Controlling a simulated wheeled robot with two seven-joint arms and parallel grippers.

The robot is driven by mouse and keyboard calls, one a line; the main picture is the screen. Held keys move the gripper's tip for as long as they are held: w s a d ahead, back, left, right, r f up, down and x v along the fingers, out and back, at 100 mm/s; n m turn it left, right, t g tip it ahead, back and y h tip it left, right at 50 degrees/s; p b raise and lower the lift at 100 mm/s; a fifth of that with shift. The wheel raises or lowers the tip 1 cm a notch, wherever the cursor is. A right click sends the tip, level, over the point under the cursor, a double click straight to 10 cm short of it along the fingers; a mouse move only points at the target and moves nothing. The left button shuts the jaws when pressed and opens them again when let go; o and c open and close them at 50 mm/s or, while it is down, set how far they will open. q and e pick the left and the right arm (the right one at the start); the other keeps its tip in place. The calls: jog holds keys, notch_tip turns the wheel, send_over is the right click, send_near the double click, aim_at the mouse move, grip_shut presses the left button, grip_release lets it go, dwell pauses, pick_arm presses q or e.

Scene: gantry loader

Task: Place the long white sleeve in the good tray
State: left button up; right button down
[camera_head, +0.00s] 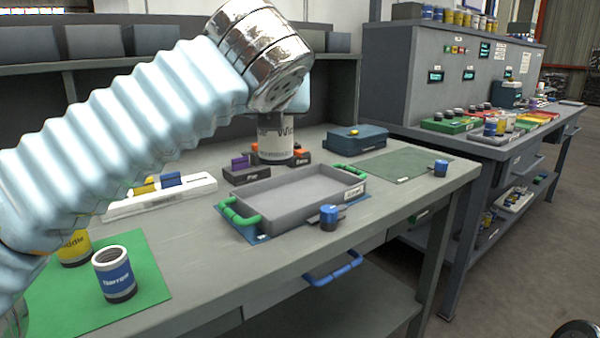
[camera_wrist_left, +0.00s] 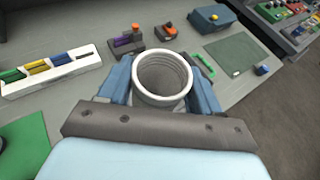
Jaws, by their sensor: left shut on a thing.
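My left gripper (camera_wrist_left: 162,84) is shut on a white sleeve (camera_head: 275,138), with one blue finger on each side of it. In the left wrist view the held sleeve hides most of the tray. My right gripper is out of view.
A blue-labelled sleeve (camera_head: 115,275) and a yellow-labelled one (camera_head: 75,250) stand on a green mat (camera_head: 148,262). Dark blocks with purple (camera_head: 243,173) and orange parts stand behind the tray. A blue case (camera_head: 357,139) and a green-grey mat (camera_head: 400,163) lie to the right.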

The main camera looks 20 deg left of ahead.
aim_at(291, 118)
pick_arm(q)
jog(key=w+f, duration=0.4)
jog(key=w+f+b, duration=0.1)
jog(key=w+f, duration=0.2)
jog(key=w, duration=0.1)
jog(key=w+d+f, duration=0.1)
jog(key=w+f, duration=0.3)
jog(key=shift+f+b, duration=0.3)
jog(key=shift+f, duration=0.25)
jog(key=shift+f, duration=0.1)
jog(key=o, duration=1.5)
jog(key=shift+f, duration=0.1)
